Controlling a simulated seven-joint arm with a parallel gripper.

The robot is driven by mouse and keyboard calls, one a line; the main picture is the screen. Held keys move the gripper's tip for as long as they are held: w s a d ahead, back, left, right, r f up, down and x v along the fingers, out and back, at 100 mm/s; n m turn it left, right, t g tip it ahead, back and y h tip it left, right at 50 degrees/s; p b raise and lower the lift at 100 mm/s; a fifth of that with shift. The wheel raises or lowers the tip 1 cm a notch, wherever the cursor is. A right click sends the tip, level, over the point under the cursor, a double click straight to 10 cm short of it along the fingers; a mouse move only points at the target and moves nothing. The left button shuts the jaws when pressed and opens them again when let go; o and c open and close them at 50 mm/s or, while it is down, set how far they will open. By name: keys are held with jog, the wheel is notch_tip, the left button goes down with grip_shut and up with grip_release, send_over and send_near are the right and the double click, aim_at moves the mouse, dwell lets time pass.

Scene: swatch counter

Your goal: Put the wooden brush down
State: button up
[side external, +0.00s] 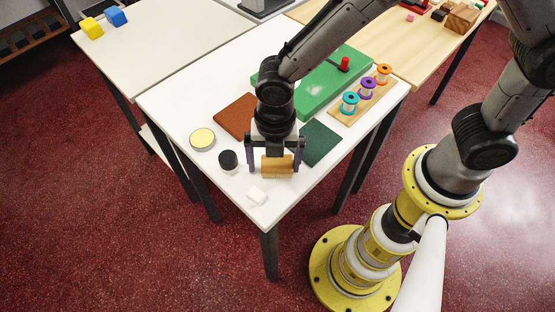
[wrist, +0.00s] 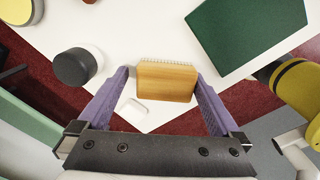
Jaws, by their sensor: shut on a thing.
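The wooden brush (side external: 277,167) is a light brown block near the front corner of the white table (side external: 187,92). In the wrist view the brush (wrist: 166,82) shows its pale bristles along the far edge. My gripper (side external: 275,168) is shut on the brush, with one purple finger at each end. In the wrist view the gripper (wrist: 162,84) has the brush between its fingertips. I cannot tell whether the brush touches the table.
A black-lidded jar (side external: 228,161), a round yellow-topped tin (side external: 202,139) and a small white block (side external: 257,196) are close by. A dark green swatch (side external: 320,143) and a brown swatch (side external: 236,116) lie behind. Thread spools on a wooden rack (side external: 340,115) stand beside a green mat (side external: 312,97).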

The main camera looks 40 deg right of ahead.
aim_at(277, 162)
jog(key=shift+o, duration=0.4)
jog(key=shift+s+d+f, duration=0.2)
jog(key=shift+f, duration=0.2)
jog(key=shift+s+d+f, duration=0.2)
jog(key=shift+f, duration=0.15)
notch_tip(277, 162, up, 13)
jog(key=d+r+m+t, duration=0.1)
jog(key=d+r+m, duration=0.5)
jog(key=d+m, duration=0.1)
jog(key=s+d+r+m+t, duration=0.1)
jog(key=s+d+m, duration=0.4)
jog(key=m, duration=0.5)
jog(key=s+d+r+m+t, duration=0.2)
jog(key=s+d+m, duration=0.3)
jog(key=d+m, duration=0.4)
jog(key=shift+s+d+r+m+t, duration=0.25)
jog(key=shift+s+d+m+t, duration=0.2)
jog(key=shift+t, duration=0.25)
jog(key=shift+a, duration=0.1)
jog(key=shift+c, duration=1)
